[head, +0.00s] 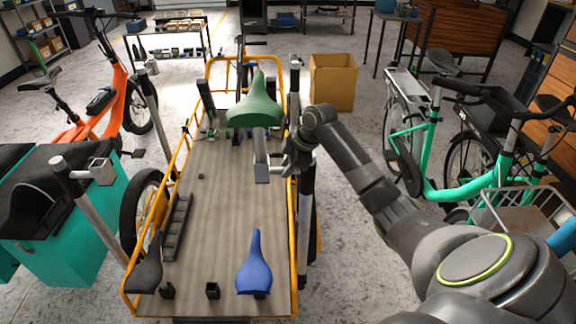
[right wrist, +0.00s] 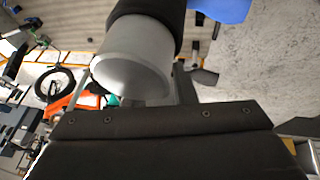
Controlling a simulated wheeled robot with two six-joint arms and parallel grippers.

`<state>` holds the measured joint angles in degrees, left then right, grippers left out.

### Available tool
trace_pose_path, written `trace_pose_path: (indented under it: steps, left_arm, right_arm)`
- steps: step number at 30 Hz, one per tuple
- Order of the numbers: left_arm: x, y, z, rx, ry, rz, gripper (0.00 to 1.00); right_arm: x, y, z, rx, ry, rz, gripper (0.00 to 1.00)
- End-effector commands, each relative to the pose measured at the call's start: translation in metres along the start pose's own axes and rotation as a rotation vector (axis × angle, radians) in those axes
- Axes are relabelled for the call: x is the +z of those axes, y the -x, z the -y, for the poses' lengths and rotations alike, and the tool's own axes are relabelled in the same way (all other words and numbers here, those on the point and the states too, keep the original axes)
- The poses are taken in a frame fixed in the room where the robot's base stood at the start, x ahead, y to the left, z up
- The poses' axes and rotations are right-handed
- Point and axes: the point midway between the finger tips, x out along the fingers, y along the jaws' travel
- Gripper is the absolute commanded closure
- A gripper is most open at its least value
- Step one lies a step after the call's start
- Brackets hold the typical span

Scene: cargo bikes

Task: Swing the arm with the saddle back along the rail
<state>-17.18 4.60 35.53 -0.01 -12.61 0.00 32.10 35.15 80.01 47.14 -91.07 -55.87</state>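A green saddle (head: 256,104) sits on a silver post with a square bracket (head: 262,170), over the cargo bike's flat bed near its right side. An upright (head: 294,80) stands at the right rail (head: 293,225), silver above and black below. My right gripper (head: 288,158) is beside that bracket, by the upright. In the right wrist view a pale cylinder with a black upper part (right wrist: 135,60) lies in front of the gripper, between thin grey fingers. Whether the fingers press on it I cannot tell. The arm's joint to the rail is hidden behind my gripper. My left gripper is not in view.
A blue saddle (head: 254,265) and a black saddle (head: 146,270) stand at the bed's near end. Other uprights (head: 100,220) stand at the left. A green bike (head: 440,180) is at the right, a cardboard box (head: 334,82) behind. The middle of the bed is mostly clear.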

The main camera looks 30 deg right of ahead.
Motion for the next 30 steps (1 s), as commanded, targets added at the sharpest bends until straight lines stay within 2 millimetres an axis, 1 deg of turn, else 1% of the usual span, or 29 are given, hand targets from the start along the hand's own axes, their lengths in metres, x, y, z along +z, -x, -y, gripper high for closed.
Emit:
trace_pose_path:
  steps: [1, 5, 6, 14, 19, 23, 30]
  left_arm:
    - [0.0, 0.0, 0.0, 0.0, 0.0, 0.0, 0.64]
    - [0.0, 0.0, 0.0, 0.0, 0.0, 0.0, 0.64]
    - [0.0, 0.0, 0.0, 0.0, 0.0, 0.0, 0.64]
    - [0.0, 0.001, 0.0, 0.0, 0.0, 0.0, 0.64]
    - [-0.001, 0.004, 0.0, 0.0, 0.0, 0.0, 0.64]
    - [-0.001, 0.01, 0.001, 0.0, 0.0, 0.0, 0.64]
    - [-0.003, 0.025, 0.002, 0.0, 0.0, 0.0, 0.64]
  right_arm:
    - [0.0, 0.0, 0.0, 0.0, 0.0, 0.0, 0.82]
    - [0.0, 0.0, 0.0, 0.0, 0.0, 0.0, 0.99]
    - [0.0, 0.0, 0.0, 0.0, 0.0, 0.0, 1.0]
    - [0.0, 0.001, 0.0, 0.0, -0.002, 0.001, 1.0]
    - [0.0, 0.001, -0.001, 0.006, -0.019, 0.005, 1.0]
    - [-0.001, 0.002, -0.003, 0.018, -0.05, 0.011, 1.0]
    - [-0.001, 0.002, -0.009, 0.056, -0.14, 0.029, 1.0]
